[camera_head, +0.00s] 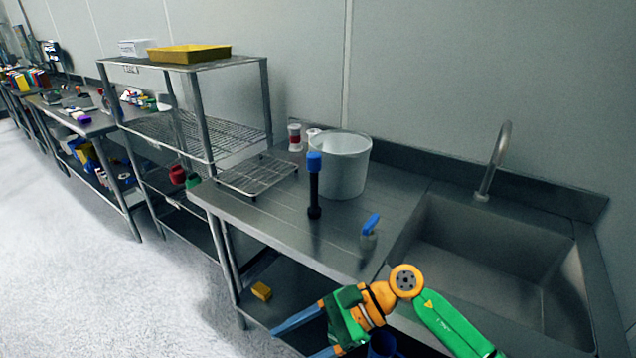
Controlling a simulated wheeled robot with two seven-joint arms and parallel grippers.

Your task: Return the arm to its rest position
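My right arm comes in from the lower right, with green and orange links. Its gripper (294,344) is in front of the counter's near edge and points left. Its two blue-grey fingers are spread apart with nothing visible between them; the lower finger is partly cut off by the bottom edge of the picture. My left arm and gripper are not in view.
The steel counter (290,222) holds a white bucket (343,165), a black blue-topped upright tool (314,187), a small blue-topped item (369,238) and a wire rack (256,175). A sink (480,260) is at right. The floor (90,270) at left is open.

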